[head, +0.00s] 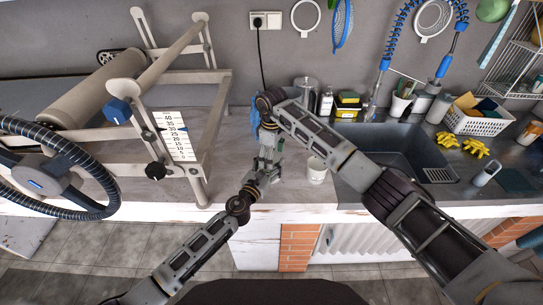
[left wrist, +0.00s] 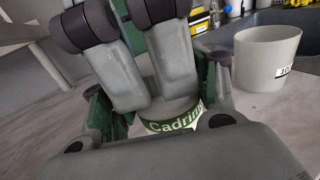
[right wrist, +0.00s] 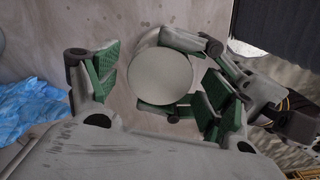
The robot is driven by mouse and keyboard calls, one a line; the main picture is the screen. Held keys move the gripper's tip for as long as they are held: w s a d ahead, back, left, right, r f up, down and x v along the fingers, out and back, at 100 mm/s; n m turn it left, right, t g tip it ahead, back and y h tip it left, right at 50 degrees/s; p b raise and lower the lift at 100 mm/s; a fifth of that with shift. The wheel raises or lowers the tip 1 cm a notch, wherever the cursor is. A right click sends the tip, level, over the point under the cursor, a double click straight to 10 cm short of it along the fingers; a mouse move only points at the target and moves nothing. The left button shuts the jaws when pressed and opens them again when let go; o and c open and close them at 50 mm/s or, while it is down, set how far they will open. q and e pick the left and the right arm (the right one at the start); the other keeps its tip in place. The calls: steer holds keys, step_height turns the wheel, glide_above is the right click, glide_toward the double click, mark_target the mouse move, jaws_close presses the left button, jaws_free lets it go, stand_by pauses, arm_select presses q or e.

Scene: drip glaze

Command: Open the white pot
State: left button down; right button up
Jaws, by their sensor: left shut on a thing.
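The white pot is small and round with a green label; it shows in the left wrist view (left wrist: 172,124), partly hidden behind grey gripper parts. From above, its pale round top (right wrist: 160,75) shows in the right wrist view. My left gripper (head: 264,166) is shut on the pot's side, near the worktop's front edge. My right gripper (right wrist: 158,88) is above the pot, its green-padded fingers apart on either side of the round top, with visible gaps. In the head view the pot is hidden by the grippers.
A white cup (head: 316,170) stands just right of the grippers. A dark sink (head: 385,150) lies further right, with a white basket (head: 475,122) beyond. A large roller machine (head: 95,85) stands left. Crumpled blue plastic (right wrist: 25,105) lies near the right gripper.

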steer(key=shift+r, duration=0.1)
steer(key=shift+r, duration=2.2)
arm_select(q)
steer(key=shift+c, duration=1.7)
jaws_free()
steer(key=shift+s+a, duration=0.1)
steer(key=shift+s, duration=0.05)
steer(key=shift+v, duration=5.85)
